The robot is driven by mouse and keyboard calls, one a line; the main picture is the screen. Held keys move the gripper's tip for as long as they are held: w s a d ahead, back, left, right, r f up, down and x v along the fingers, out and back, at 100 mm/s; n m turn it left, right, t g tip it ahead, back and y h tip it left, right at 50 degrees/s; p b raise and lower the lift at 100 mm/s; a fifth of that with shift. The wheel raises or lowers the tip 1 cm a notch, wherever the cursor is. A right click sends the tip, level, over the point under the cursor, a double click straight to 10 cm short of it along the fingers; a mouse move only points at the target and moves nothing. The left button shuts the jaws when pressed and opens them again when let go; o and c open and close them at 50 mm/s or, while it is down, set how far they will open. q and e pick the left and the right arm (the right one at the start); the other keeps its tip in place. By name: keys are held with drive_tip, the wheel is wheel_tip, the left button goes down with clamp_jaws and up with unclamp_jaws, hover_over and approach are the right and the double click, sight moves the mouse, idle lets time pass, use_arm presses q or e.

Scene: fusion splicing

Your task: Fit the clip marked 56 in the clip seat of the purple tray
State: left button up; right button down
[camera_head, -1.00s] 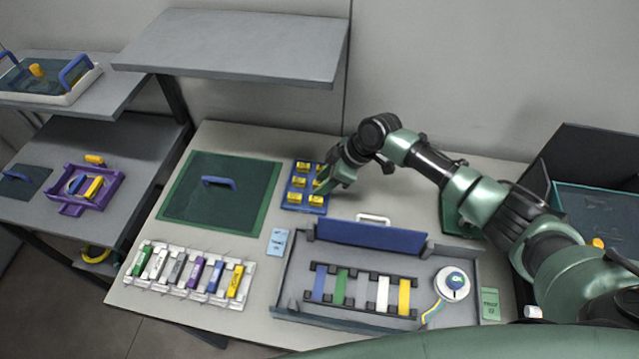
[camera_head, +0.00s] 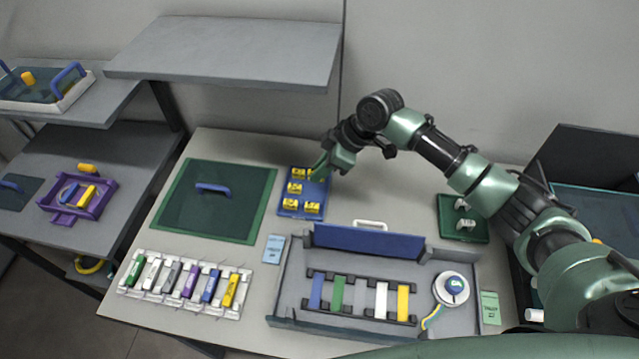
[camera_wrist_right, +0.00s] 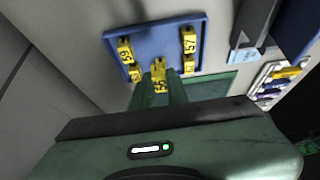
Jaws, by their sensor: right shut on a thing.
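The purple tray (camera_head: 64,218) sits on the left side shelf in the head view. It holds a blue part (camera_head: 69,192) and a yellow bar (camera_head: 87,195); I cannot make out its clip seat. My right gripper (camera_head: 321,170) is over the back right of the blue clip tray (camera_head: 310,190). In the wrist view it is shut on a yellow clip (camera_wrist_right: 158,72), with its fingers (camera_wrist_right: 160,92) around it. The clip's number is too blurred to read surely. Several yellow clips (camera_head: 291,204) stand on the blue tray. My left gripper is not in view.
A dark green mat with a blue handle (camera_head: 213,188) lies left of the clip tray. A row of coloured holders (camera_head: 187,283) and a grey splicing tray (camera_head: 285,290) with a raised blue lid (camera_head: 368,241) are in front. A raised grey shelf (camera_head: 225,50) overhangs the back left.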

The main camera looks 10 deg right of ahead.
sight(310, 174)
wheel_tip(310, 174, up, 4)
drive_tip(key=shift+f, duration=0.25)
drive_tip(key=shift+s+d+r+m, duration=0.1)
drive_tip(key=shift+s+r+m, duration=0.2)
drive_tip(key=shift+s, duration=0.2)
drive_tip(key=s+d+r+m+t+h, duration=0.3)
drive_tip(key=s+d+r+m+h, duration=0.2)
drive_tip(key=s+r+m, duration=0.5)
drive_tip(key=s+d+m, duration=0.1)
drive_tip(key=m, duration=0.1)
drive_tip(key=shift+s+d+m+t+h, duration=0.2)
drive_tip(key=shift+m+t+h, duration=0.1)
drive_tip(key=shift+m+h, duration=0.1)
drive_tip(key=shift+s+a, duration=0.1)
drive_tip(key=shift+a, duration=0.05)
